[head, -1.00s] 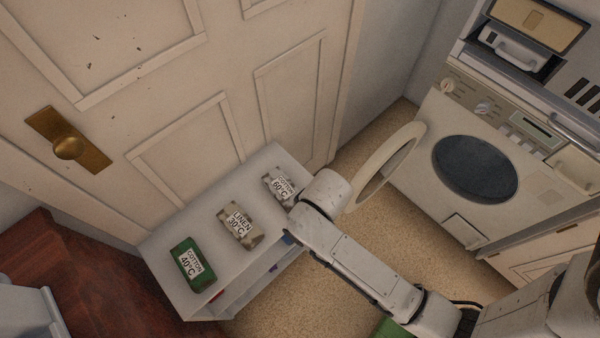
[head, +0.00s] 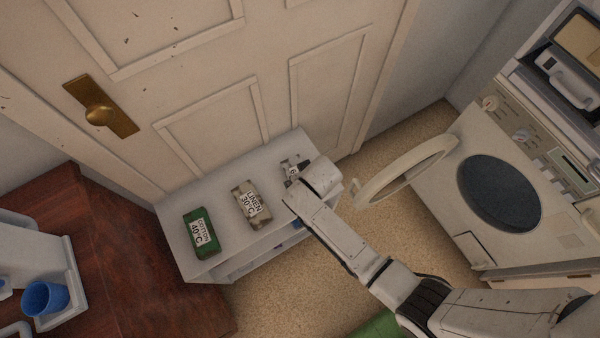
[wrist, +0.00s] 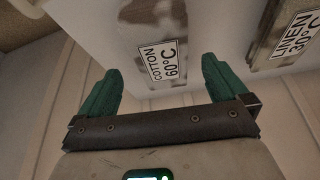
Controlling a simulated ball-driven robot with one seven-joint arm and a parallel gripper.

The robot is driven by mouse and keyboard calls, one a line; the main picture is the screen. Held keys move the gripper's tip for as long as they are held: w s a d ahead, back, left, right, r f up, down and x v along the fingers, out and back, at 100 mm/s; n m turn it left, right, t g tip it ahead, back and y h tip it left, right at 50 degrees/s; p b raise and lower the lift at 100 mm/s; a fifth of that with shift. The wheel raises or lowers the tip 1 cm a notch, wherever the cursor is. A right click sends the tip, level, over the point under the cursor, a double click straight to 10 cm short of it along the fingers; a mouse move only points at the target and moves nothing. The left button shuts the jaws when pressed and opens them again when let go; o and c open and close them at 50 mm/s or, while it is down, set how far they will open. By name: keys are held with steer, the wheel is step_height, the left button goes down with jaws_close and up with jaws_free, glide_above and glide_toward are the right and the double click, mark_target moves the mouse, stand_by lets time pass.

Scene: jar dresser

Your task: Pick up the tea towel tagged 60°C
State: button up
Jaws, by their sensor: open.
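The tea towel tagged COTTON 60°C (head: 290,168) lies at the far right end of the white shelf top, mostly hidden behind my gripper (head: 297,177) in the head view. In the wrist view this grey-and-white towel (wrist: 162,60) shows with its tag between the two green fingers of my gripper (wrist: 161,68). The fingers are open and spread to either side of the tag. I cannot tell how far the fingertips are from the towel, and they do not hold it.
The beige LINEN 30°C towel (head: 250,205) and the green COTTON 40°C towel (head: 201,233) lie on the shelf unit (head: 172,222). A door (head: 215,60) stands behind it. The washing machine (head: 535,225) has its round door (head: 408,168) open, right of my gripper. A dark red wooden surface (head: 110,240) is at left.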

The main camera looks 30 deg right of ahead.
steer(key=shift+x, duration=2.45)
steer(key=shift+s+a, duration=0.1)
steer(key=shift+s, duration=0.05)
steer(key=c, duration=1)
